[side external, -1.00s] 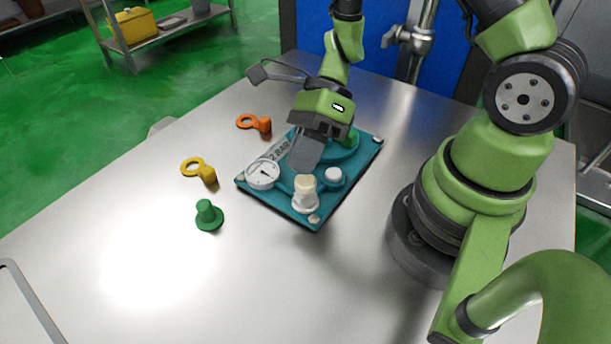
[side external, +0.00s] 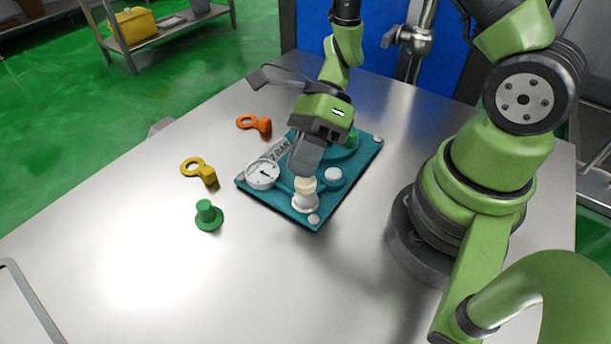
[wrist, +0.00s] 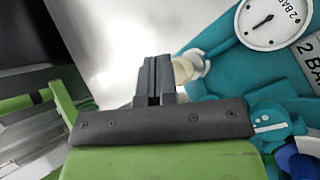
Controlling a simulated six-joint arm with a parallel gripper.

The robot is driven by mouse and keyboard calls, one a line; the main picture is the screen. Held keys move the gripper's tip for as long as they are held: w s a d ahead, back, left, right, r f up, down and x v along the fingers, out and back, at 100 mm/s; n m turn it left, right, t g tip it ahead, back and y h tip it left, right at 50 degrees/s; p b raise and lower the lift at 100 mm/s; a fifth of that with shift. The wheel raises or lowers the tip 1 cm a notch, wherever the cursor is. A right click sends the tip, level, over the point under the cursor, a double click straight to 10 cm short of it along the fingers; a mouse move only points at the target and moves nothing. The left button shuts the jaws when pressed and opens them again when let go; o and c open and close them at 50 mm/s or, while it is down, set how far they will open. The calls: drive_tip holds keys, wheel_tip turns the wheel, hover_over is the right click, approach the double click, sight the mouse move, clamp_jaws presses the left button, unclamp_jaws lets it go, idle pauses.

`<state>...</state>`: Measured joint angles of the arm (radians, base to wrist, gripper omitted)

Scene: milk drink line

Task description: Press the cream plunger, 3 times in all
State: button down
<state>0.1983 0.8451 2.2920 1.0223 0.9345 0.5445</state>
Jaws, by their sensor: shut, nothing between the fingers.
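The cream plunger (side external: 305,184) stands upright in a white collar (side external: 305,203) near the front corner of the teal base plate (side external: 334,203). It also shows in the wrist view (wrist: 181,70), partly hidden behind the fingers. My gripper (side external: 303,172) is shut and empty. In the side view its fingertips are just above and behind the plunger's top; I cannot tell whether they touch it. In the wrist view the shut fingers (wrist: 155,62) are beside the plunger, overlapping its left edge.
On the plate are a round gauge (side external: 263,174), a "2 BAR" label and a white knob (side external: 333,175). A green peg (side external: 208,215), a yellow ring-handled piece (side external: 199,172) and an orange one (side external: 254,124) lie left of the plate. The front of the table is clear.

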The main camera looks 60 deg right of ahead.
drive_tip(key=shift+f, duration=1.1)
idle(1.0)
idle(0.3)
drive_tip(key=shift+r, duration=1.45)
drive_tip(key=shift+r, duration=0.1)
drive_tip(key=shift+r, duration=2.4)
drive_tip(key=shift+r, duration=0.15)
drive_tip(key=s+d+r+n+t+h, duration=0.2)
drive_tip(key=s+r+n+t+h, duration=0.1)
drive_tip(key=r+n, duration=0.5)
drive_tip(key=s+d+r+n+t+h, duration=0.2)
drive_tip(key=s+r+n+t+h, duration=0.2)
drive_tip(key=r+n, duration=0.4)
drive_tip(key=n+t, duration=0.1)
drive_tip(key=n, duration=0.4)
drive_tip(key=shift+s+d+r+n, duration=0.25)
drive_tip(key=shift+d+r+n, duration=0.05)
drive_tip(key=shift+n, duration=0.1)
